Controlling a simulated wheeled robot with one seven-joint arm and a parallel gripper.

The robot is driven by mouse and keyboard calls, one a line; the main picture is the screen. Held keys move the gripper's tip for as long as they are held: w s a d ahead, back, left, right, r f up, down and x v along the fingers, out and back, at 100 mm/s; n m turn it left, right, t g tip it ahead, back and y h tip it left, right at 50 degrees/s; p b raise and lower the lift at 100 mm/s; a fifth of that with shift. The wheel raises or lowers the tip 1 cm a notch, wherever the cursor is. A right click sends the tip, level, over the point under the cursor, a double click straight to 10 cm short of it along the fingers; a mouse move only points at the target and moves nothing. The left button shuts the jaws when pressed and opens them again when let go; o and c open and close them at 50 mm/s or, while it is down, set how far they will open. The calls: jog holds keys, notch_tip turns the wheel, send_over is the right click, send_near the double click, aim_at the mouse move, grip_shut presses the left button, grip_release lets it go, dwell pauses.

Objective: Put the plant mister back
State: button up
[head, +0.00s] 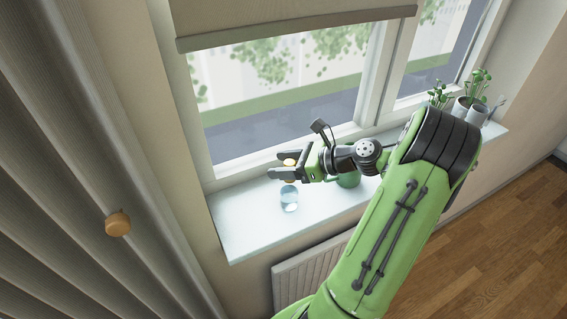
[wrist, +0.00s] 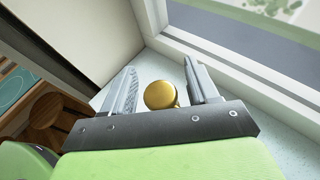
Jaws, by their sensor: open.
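The plant mister has a clear, bluish glass body (head: 289,199) standing on the white windowsill (head: 245,225). A gold top (head: 290,162) shows above it, between my fingers. My gripper (head: 287,167) is open over the sill. In the wrist view the round gold top (wrist: 160,94) sits between the two fingers of my gripper (wrist: 160,85), with gaps visible on both sides. The part of the mister between the gold top and the glass body is hidden by my gripper in the head view.
A green object (head: 348,180) stands on the sill behind my wrist, partly hidden. Potted seedlings (head: 470,95) stand at the sill's right end. The window frame (head: 290,153) runs close behind. A curtain (head: 90,150) hangs left. The sill's left end is clear.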

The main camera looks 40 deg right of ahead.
jog(key=shift+s+d+r, duration=0.1)
jog(key=shift+r, duration=0.1)
jog(key=p+v, duration=0.4)
jog(key=v, duration=0.8)
jog(key=w+a+r+n+g+h, duration=0.1)
jog(key=w+a+n+g, duration=0.25)
jog(key=a+n, duration=0.55)
jog(key=w+a+r+n+g+h, duration=0.2)
jog(key=w+a+n+g, duration=0.3)
jog(key=a, duration=0.6)
jog(key=s+a+r+n+t+h, duration=0.1)
jog(key=s+a+n, duration=0.3)
jog(key=s+n, duration=0.3)
jog(key=s+a+r+n+t+h, duration=0.1)
jog(key=s+a+r+n+h, duration=0.1)
jog(key=s+a+n, duration=0.2)
jog(key=s+n, duration=0.3)
jog(key=n, duration=0.2)
jog(key=shift+s+r+h, duration=0.15)
jog(key=shift+s+h, duration=0.15)
jog(key=shift+s, duration=0.05)
